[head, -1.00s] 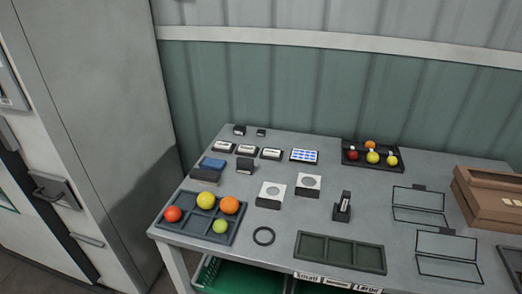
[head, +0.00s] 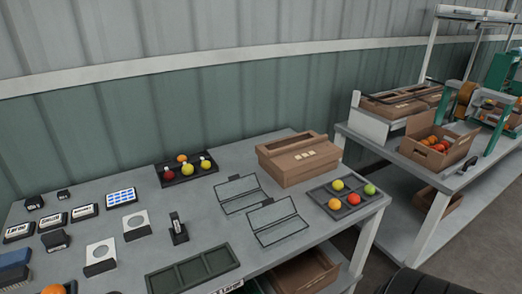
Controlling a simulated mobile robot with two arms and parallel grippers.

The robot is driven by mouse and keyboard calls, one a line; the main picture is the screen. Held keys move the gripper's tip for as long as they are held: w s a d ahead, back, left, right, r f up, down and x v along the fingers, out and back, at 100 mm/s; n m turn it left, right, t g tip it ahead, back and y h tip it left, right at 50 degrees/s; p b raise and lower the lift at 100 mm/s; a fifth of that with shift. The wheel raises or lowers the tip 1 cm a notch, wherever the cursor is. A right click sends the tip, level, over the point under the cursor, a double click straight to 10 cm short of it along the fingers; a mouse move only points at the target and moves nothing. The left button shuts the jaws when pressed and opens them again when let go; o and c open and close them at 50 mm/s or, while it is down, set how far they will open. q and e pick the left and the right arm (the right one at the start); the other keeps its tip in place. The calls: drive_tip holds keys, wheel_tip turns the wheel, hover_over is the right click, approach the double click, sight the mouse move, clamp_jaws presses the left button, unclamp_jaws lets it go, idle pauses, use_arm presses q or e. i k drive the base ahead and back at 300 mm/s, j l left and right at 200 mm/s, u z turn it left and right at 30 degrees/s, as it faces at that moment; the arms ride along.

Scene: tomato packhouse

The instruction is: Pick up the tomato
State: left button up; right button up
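Several tomatoes are in view. In the dark tray (head: 161,184) at the back of the near table are a red tomato (head: 170,174), an orange one (head: 182,158) and yellow ones (head: 188,171). In the grey divided tray (head: 345,215) at the right end are a yellow tomato (head: 337,185), a green one (head: 370,189), a red one (head: 354,199) and an orange one (head: 334,204). Part of an orange tomato (head: 53,289) shows at the bottom left edge. Neither of my grippers is in view.
A closed brown carton (head: 298,160), two wire-framed panels (head: 278,222) and an empty dark tray (head: 193,273) are on the table. Labelled blocks and scales (head: 137,225) crowd its left. A second bench on the right holds a carton of tomatoes (head: 457,152).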

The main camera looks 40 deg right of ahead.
sight(337, 185)
drive_tip(key=z, duration=2)
